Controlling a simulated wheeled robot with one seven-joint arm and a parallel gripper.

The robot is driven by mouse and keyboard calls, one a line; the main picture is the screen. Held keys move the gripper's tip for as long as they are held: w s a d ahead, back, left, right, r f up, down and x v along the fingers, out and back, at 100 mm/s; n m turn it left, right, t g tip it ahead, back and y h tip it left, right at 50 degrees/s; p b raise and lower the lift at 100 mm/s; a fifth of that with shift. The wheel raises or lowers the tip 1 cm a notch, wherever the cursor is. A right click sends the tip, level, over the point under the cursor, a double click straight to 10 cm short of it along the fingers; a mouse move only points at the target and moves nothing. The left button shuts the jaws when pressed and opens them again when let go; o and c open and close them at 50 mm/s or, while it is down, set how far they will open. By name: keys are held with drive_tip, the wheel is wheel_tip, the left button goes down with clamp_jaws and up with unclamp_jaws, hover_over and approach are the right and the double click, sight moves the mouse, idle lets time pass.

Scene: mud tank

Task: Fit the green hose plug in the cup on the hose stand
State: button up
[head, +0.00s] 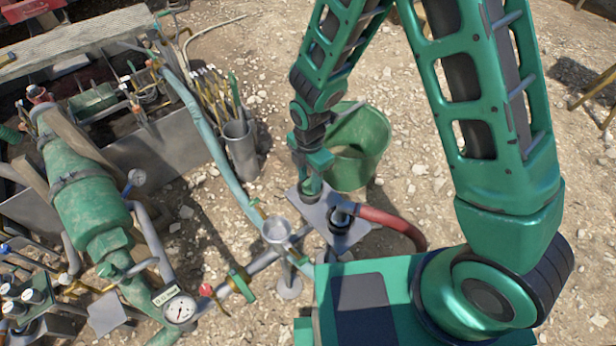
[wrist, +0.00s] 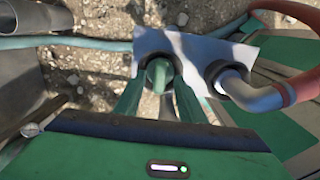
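The green hose plug (wrist: 159,72) stands between my fingertips in the wrist view, with its lower end at the dark ring of the cup (wrist: 150,61) on the hose stand (wrist: 205,48). The plug looks upright; how deep it sits is hidden. My gripper (wrist: 160,86) is over the stand with its two green fingers closed against the plug's sides. In the head view my gripper (head: 312,178) points down at the left part of the stand's grey plate (head: 337,228), and the fingers hide most of the plug and cup.
A metal elbow (wrist: 245,92) with a red hose (head: 398,222) fills the stand's other cup, close to my gripper. A green bucket (head: 362,145) stands just behind. Gravel is free at right.

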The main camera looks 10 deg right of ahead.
wheel_tip(320, 180, up, 11)
idle(0.7)
drive_tip(key=shift+f, duration=0.15)
drive_tip(key=s+d+r+m, duration=0.1)
drive_tip(key=d+r+m, duration=0.55)
drive_tip(key=d, duration=0.45)
drive_tip(key=s+d+r+m, duration=0.1)
drive_tip(key=d+r+m, duration=0.5)
drive_tip(key=d, duration=0.4)
drive_tip(key=s+d+r+m, duration=0.2)
drive_tip(key=s+d+m, duration=0.5)
drive_tip(key=s+m, duration=0.2)
drive_tip(key=s+d+r+m, duration=0.3)
drive_tip(key=s+d+m, duration=0.4)
drive_tip(key=s+m, duration=0.2)
drive_tip(key=shift+s+d+r+m, duration=0.15)
drive_tip(key=shift+s+r+m, duration=0.1)
drive_tip(key=shift+m, duration=0.1)
